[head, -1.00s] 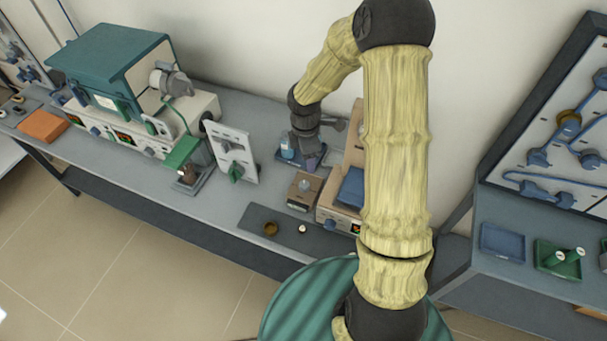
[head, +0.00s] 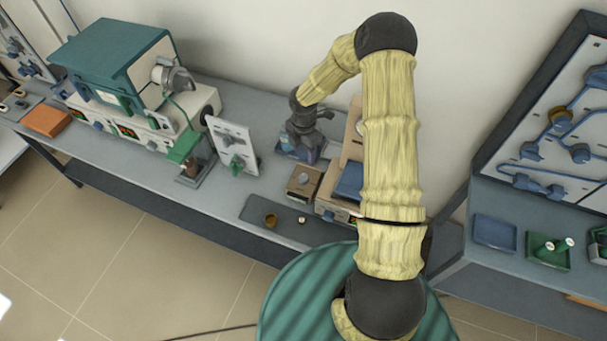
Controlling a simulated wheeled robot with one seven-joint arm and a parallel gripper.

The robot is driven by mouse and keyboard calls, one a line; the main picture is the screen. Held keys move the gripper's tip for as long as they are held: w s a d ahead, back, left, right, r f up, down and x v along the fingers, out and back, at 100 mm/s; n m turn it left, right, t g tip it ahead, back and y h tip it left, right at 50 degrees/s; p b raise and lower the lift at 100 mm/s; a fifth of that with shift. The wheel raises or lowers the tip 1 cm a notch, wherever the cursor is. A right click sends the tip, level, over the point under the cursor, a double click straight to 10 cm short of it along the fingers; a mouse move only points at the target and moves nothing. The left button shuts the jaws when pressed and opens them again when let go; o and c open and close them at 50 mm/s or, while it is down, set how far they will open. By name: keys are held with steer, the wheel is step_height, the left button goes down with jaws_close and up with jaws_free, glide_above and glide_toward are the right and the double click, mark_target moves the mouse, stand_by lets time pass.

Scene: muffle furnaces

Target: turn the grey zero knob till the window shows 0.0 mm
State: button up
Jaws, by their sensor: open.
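My gripper (head: 308,156) is a dark shape low over the back of the grey bench, between the white upright panel and the beige instrument. Its fingers are small and partly merge with dark items behind them; it looks empty. A small brown box (head: 303,188) with a round grey knob (head: 303,179) on top stands in front of the gripper, apart from it. The white panel (head: 243,135) carries another grey knob and a green knob. I cannot tell which grey knob is the zero knob. No readable millimetre window shows; the lit display below is too small to read.
The beige instrument (head: 352,150) with a blue tray stands right of the gripper, partly hidden by my arm. A dark mat (head: 285,228) with a brass cup (head: 270,220) lies in front. A green furnace (head: 118,62) stands at left. A blue tray (head: 494,234) lies on the right bench.

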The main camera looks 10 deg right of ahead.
mark_target(304, 177)
step_height(304, 177, down, 14)
steer(key=p, duration=0.3)
steer(key=shift+f+p, duration=0.2)
steer(key=shift+p, duration=0.1)
steer(key=c, duration=1)
